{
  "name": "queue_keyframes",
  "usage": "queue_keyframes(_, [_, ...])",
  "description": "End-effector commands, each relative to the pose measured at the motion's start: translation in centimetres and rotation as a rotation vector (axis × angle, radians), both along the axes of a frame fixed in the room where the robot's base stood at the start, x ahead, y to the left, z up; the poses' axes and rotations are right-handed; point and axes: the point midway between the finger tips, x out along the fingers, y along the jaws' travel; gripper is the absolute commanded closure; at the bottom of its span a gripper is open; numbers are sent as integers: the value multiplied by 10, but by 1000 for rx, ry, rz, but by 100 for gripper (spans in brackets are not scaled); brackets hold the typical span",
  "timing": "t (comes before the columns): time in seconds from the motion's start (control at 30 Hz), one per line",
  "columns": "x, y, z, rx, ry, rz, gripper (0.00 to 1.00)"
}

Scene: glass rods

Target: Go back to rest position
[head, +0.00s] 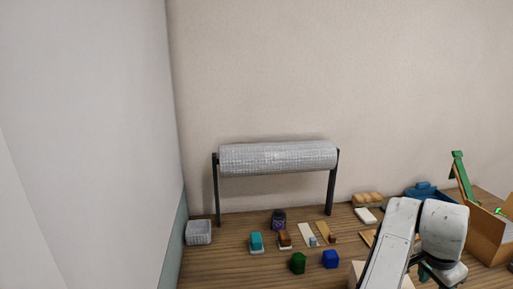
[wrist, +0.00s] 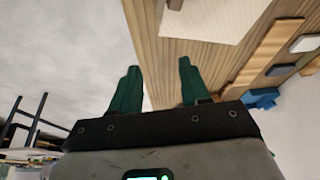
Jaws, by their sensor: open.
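My gripper shows in the wrist view (wrist: 157,88) with its two green fingers spread apart and nothing between them. The fingers point toward the edge of a wooden surface and a pale area beside it. In the head view my white arm is at the lower right, in front of the table (head: 225,272); the gripper's fingertips are hard to make out there.
A grey mesh roll (head: 278,158) stands on dark legs at the back. A cardboard box (head: 488,238) is at right.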

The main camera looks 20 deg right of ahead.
Motion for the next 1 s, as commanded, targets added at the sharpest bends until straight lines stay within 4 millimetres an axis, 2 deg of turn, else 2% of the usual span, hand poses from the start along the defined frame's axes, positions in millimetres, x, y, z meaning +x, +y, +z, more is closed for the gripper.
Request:
queue_keyframes(0.03, [-7,0,-7,-38,25,62,54])
queue_keyframes(0.23, [-16,15,-32,-135,102,355,54])
queue_keyframes(0.47, [-29,58,-74,-162,186,715,54])
queue_keyframes(0.67, [-56,121,-123,-104,246,1066,54])
queue_keyframes(0.8, [-88,176,-156,-17,263,1309,54])
queue_keyframes(0.9, [-113,214,-174,55,258,1455,54])
queue_keyframes(1.0, [-134,245,-185,114,245,1561,54])
